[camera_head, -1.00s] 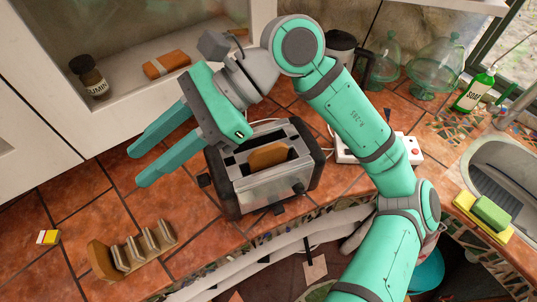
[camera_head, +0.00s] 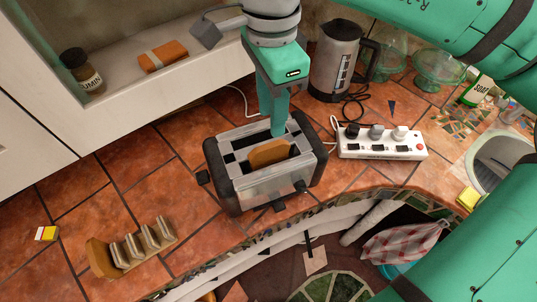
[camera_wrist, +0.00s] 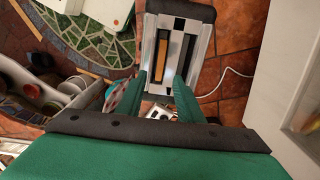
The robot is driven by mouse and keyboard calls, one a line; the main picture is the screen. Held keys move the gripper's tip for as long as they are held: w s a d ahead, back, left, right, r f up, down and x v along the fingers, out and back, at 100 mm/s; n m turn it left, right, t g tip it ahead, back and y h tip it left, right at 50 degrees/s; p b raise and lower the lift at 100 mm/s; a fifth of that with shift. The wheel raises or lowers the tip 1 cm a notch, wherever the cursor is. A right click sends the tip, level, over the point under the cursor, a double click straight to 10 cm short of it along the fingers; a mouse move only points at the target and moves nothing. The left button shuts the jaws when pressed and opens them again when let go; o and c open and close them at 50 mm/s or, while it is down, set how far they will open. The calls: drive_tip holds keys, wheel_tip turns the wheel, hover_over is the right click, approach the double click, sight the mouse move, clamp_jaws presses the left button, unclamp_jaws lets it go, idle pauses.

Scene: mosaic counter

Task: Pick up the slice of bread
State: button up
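The slice of bread (camera_head: 268,153) is golden brown and stands in the front slot of the silver and black toaster (camera_head: 248,187), its top sticking out. In the wrist view the bread (camera_wrist: 161,52) shows as a narrow strip in one slot, beside an empty dark slot. My gripper (camera_head: 278,132) points down over the toaster, close behind the bread in the head view. In the wrist view my gripper (camera_wrist: 169,76) has its two fingers apart with nothing held between them. The head view sees the fingers edge-on, so their height above the toaster is hard to tell.
A kettle (camera_head: 338,60) and a power strip (camera_head: 382,148) stand right of the toaster. A wooden rack (camera_head: 135,252) and a small yellow and white block (camera_head: 46,233) lie left. A shelf cabinet (camera_head: 140,95) stands behind.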

sight(269, 145)
wheel_tip(269, 145, down, 5)
drive_tip(key=shift+f, duration=0.1)
drive_tip(key=shift+s+a+f, duration=0.1)
drive_tip(key=shift+a+f, duration=0.05)
drive_tip(key=shift+f, duration=1.15)
drive_tip(key=shift+s+a+f, duration=0.1)
drive_tip(key=shift+f, duration=1.2)
drive_tip(key=c, duration=0.8)
